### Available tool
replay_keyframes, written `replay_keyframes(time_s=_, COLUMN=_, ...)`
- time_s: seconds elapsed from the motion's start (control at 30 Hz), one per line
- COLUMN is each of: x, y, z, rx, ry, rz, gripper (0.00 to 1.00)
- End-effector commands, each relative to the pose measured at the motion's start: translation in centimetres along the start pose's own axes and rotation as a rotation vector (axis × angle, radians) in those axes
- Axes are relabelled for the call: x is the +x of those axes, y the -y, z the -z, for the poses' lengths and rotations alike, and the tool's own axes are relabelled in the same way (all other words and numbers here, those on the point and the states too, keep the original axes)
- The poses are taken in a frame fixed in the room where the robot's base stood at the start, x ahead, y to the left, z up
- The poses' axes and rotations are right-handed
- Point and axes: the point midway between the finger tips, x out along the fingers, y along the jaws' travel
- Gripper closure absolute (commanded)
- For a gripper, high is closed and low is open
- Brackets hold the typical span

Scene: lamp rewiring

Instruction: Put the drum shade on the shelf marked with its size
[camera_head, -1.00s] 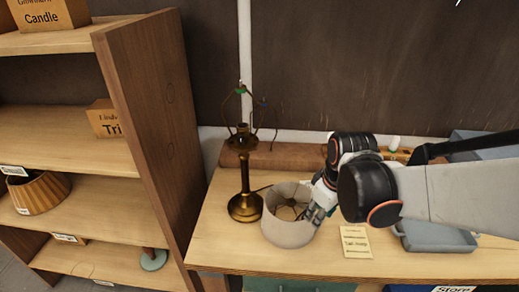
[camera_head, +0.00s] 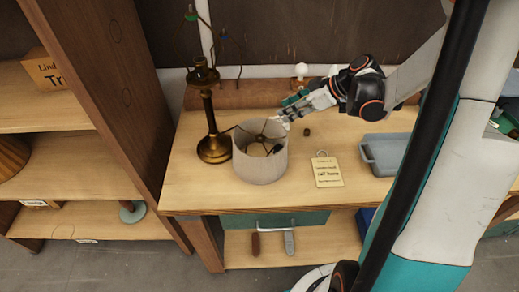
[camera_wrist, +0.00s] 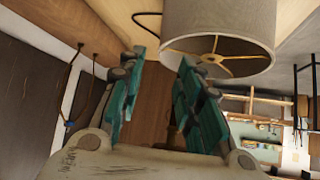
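The drum shade (camera_head: 259,157) is a pale grey fabric drum with a metal spider ring. It stands upright on the bench beside the brass lamp base (camera_head: 212,143). In the wrist view the shade (camera_wrist: 222,25) shows close up at the top, with its spider arms visible. My gripper (camera_head: 288,112) is behind and right of the shade's rim in the head view. In the wrist view its teal-padded fingers (camera_wrist: 160,62) are apart with nothing held between them. Whether a fingertip touches the rim I cannot tell. The shelf unit (camera_head: 75,185) stands left; its size labels are unreadable.
A paper card (camera_head: 326,172) lies right of the shade, and a grey-blue tray (camera_head: 385,153) sits further right. A small dark object (camera_head: 306,132) is on the bench. A box (camera_head: 48,70) and a pleated shade (camera_head: 12,156) occupy shelves. The bench front is clear.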

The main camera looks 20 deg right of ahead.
Motion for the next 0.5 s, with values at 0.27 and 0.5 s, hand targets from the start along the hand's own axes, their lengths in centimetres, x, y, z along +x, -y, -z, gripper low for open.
replay_keyframes(time_s=0.27, x=4.2, y=0.0, z=-0.1, rx=-0.001, ry=0.001, rz=0.0, gripper=0.68)
replay_keyframes(time_s=0.5, x=5.4, y=0.1, z=-0.2, rx=0.001, ry=0.001, rz=0.0, gripper=0.68)
